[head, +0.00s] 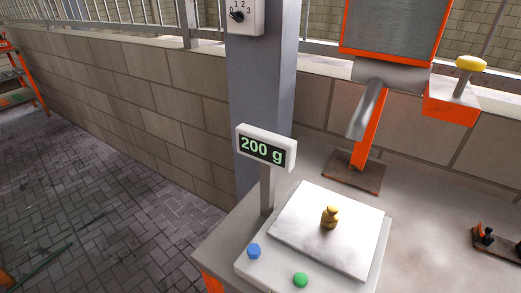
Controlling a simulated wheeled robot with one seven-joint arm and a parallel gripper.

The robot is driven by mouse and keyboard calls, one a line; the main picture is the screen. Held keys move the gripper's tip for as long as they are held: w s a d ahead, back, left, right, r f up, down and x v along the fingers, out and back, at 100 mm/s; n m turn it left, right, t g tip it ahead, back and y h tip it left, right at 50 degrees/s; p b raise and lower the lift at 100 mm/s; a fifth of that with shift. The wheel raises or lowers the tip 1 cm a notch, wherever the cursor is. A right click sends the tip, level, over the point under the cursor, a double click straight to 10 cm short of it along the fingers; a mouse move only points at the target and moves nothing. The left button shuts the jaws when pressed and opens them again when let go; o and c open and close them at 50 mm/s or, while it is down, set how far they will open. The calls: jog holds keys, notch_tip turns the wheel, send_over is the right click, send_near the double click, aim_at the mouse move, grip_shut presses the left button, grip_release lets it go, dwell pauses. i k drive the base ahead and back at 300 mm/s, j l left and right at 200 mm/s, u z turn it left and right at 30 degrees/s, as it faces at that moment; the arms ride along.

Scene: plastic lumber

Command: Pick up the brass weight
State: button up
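The brass weight (329,218) is a small golden piece with a knob on top. The scale's display (266,148) reads "200 g" in green on a short post behind the plate. My gripper does not show in the head view.
The scale's front has a blue hexagonal button (254,251) and a green button (300,280). A grey column (258,100) with a dial box (242,15) stands behind. An orange-and-grey machine (385,75) is at the back right. The bench right of the scale is mostly clear.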

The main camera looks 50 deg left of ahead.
aim_at(330, 217)
jog(key=k+l+u, duration=0.15)
jog(key=u, duration=0.35)
jog(key=k+l+u, duration=0.15)
jog(key=u, duration=0.3)
jog(key=k, duration=0.05)
